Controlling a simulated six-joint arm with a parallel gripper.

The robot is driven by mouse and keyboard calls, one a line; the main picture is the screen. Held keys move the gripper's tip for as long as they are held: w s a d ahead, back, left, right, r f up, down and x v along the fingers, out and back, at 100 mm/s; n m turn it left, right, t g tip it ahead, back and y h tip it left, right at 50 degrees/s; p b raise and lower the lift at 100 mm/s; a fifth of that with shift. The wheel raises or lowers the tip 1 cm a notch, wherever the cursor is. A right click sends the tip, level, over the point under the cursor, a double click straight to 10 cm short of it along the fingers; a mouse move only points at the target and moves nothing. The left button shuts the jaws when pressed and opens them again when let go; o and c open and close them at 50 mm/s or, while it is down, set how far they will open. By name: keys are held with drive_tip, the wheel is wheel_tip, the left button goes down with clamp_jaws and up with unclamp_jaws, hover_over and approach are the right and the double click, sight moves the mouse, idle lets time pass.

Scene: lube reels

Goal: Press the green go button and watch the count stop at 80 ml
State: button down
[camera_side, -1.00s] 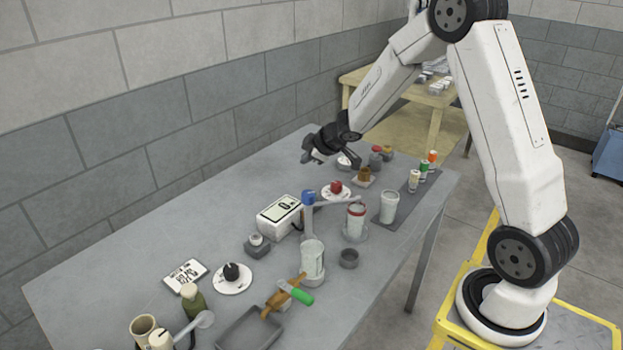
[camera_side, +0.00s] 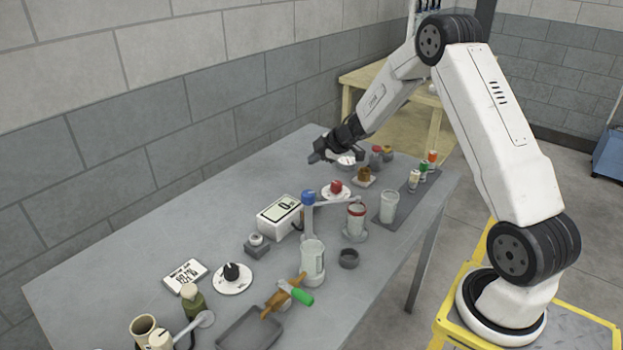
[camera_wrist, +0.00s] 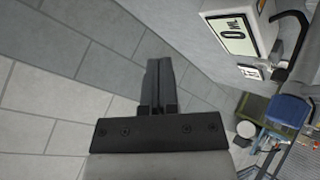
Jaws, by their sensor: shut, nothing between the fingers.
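My gripper (camera_side: 316,157) is shut and empty, held above the far end of the grey table in the side view. In the wrist view its fingers (camera_wrist: 158,82) are together. The counter is a white box (camera_side: 278,216) whose screen shows 0; in the wrist view the screen (camera_wrist: 233,30) reads 0 ML. I cannot make out a green go button. A white round base (camera_side: 346,162) sits just right of my gripper, partly hidden by it, and the top of it is unclear. A red button on a white disc (camera_side: 336,189) stands nearer the counter.
A blue-topped spout post (camera_side: 308,205) stands beside the counter, with a clear cup (camera_side: 313,262) nearby. A green-handled lever (camera_side: 299,295), a black dial (camera_side: 232,273) and a grey tray (camera_side: 249,329) are at the near end. The table between counter and wall is clear.

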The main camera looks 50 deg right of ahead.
drive_tip(key=shift+f, duration=0.1)
drive_tip(key=shift+f, duration=4.3)
drive_tip(key=shift+f, duration=0.95)
drive_tip(key=shift+r, duration=0.25)
idle(0.3)
drive_tip(key=shift+r, duration=0.65)
drive_tip(key=shift+r, duration=0.15)
drive_tip(key=shift+r, duration=2.4)
